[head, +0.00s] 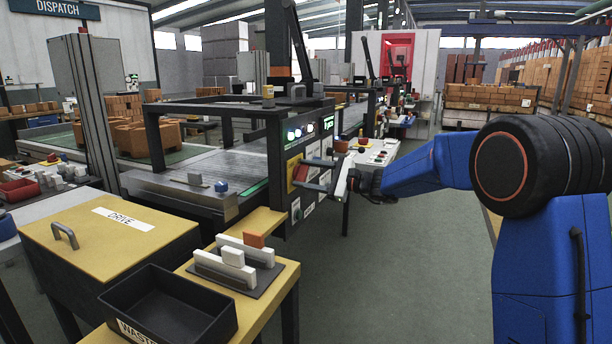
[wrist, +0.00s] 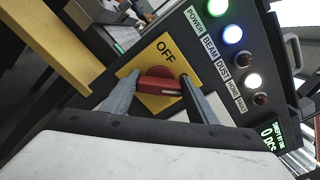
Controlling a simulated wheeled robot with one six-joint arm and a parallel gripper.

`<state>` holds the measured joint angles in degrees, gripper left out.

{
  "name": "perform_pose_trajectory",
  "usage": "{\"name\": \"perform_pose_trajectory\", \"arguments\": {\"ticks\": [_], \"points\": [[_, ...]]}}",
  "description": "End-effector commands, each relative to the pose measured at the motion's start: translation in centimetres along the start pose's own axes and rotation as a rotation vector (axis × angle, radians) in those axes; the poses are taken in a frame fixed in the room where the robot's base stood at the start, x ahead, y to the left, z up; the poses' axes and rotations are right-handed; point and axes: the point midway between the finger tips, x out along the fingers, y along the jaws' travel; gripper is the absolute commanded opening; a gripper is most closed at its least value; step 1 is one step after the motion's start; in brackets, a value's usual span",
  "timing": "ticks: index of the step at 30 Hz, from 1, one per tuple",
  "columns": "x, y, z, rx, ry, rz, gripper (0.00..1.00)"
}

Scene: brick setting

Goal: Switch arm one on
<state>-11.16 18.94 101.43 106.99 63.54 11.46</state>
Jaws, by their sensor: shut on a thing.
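A red rotary switch handle (wrist: 158,84) sits on a yellow plate (wrist: 160,56) marked OFF in the wrist view. The handle lies roughly across the picture, between my fingers. My gripper (wrist: 157,86) is shut on the handle, one finger at each end. In the head view my gripper (head: 304,175) reaches the dark front panel of the machine from the right, at the yellow plate (head: 292,166).
Above the switch, the POWER lamp (wrist: 192,8) glows green, the BEAM lamp (wrist: 232,34) glows bluish white, and the DUST lamp (wrist: 243,60) is dark. A yellow table with a black waste bin (head: 168,310) and a yellow DRIVE box (head: 90,240) stand at the front left.

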Motion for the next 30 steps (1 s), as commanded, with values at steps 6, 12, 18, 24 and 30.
{"name": "perform_pose_trajectory", "arguments": {"ticks": [6,12,18,24,30], "points": [[-0.1,0.0,-0.1,0.002,0.002,0.0,0.72],[-0.1,0.0,-0.1,0.001,0.001,0.0,0.72],[-1.4,0.0,-0.1,0.0,0.003,-0.001,0.72],[-5.0,-0.1,-0.1,0.0,0.003,-0.003,0.72],[-9.0,-0.1,-0.1,0.0,0.003,-0.003,0.72]]}}
